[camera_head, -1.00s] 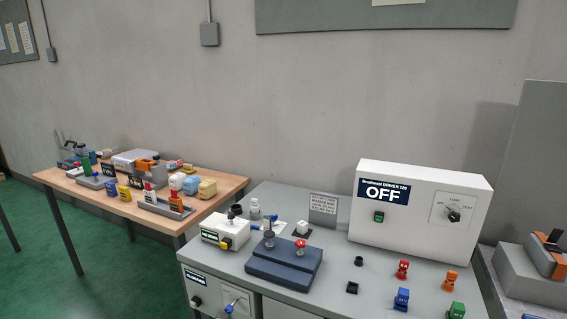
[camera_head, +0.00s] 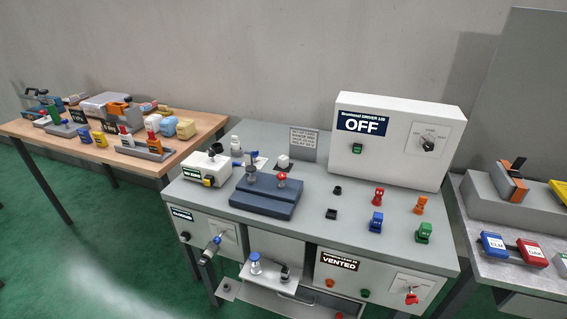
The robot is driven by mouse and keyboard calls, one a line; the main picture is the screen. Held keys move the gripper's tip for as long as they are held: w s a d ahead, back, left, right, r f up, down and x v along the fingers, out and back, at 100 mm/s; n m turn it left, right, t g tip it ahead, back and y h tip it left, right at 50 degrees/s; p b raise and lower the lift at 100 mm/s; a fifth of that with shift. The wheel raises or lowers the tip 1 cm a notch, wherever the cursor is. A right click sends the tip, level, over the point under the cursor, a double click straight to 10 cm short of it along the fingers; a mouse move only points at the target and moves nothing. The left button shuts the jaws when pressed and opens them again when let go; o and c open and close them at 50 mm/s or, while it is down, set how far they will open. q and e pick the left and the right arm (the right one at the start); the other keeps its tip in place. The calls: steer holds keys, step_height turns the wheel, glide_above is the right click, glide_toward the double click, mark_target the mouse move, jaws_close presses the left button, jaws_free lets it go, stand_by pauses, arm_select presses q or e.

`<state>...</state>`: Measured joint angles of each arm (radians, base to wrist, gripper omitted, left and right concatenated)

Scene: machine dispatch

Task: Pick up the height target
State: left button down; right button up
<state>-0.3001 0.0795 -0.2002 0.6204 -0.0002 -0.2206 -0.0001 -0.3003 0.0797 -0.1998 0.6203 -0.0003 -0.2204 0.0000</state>
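No object in view carries a readable label naming it the height target, so I cannot tell which it is. On the grey bench (camera_head: 318,222), a dark blue block (camera_head: 264,207) bears a dark-knobbed post and a red-knobbed post (camera_head: 282,179). Behind it are a small white block (camera_head: 283,161) and a white bottle-like piece (camera_head: 236,145). Small red (camera_head: 378,197), blue (camera_head: 376,222), orange (camera_head: 419,205) and green (camera_head: 424,232) pieces stand at the bench's right. Neither of my grippers is in view.
A white machine box (camera_head: 395,140) reading OFF stands at the bench's back. Below the bench front is a panel (camera_head: 375,277) reading VENTED. A cluttered wooden table (camera_head: 85,150) is at left. Another table (camera_head: 515,262) with blue and red blocks is at right. Green floor shows at front left.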

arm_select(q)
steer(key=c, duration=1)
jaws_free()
